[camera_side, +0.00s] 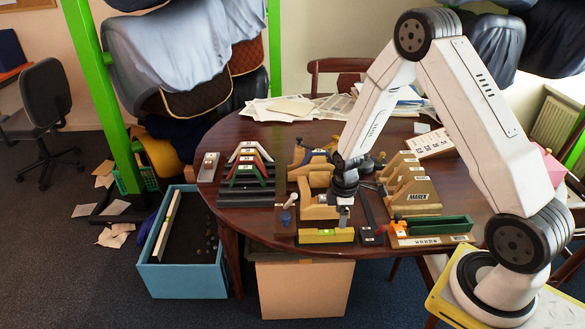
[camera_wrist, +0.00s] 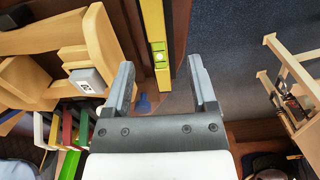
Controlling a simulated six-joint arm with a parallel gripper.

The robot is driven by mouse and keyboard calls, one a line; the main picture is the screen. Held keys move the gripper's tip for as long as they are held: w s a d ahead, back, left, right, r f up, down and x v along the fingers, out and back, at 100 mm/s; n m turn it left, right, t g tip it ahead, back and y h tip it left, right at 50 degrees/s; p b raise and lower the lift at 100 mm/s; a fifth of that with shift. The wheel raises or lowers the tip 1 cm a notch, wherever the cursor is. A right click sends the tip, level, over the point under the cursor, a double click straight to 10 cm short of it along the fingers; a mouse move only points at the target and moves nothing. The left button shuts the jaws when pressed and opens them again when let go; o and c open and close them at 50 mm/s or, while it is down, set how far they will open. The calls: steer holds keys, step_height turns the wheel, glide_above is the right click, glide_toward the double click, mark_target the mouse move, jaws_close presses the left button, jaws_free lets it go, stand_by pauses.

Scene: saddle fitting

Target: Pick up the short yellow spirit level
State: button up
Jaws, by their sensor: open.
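The short yellow spirit level (camera_side: 325,236) lies along the front edge of the round table, with a small greenish vial near its middle. In the wrist view the yellow level (camera_wrist: 155,25) runs down from the top edge, and its near end lies between my fingers in the picture. My gripper (camera_side: 344,218) points down at the right part of the level. In the wrist view my gripper (camera_wrist: 160,64) is open, with a visible gap on both sides of the level. I cannot tell whether the fingertips are down to its height.
Wooden saddle blocks (camera_side: 409,190) stand right of my gripper, and another wooden block (camera_side: 316,211) is close behind the level. A long green bar (camera_side: 440,226) lies at right. Coloured angled pieces (camera_side: 247,172) stand at left. A blue bin (camera_side: 186,281) sits on the floor.

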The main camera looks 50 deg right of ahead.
mark_target(339, 230)
steer(key=shift+f, duration=1.3)
steer(key=shift+f, duration=0.15)
steer(key=shift+w+d+f, duration=0.1)
steer(key=shift+d+f, duration=0.05)
steer(key=shift+f, duration=1.1)
steer(key=shift+d+f, duration=0.1)
steer(key=shift+f, duration=1.1)
jaws_close()
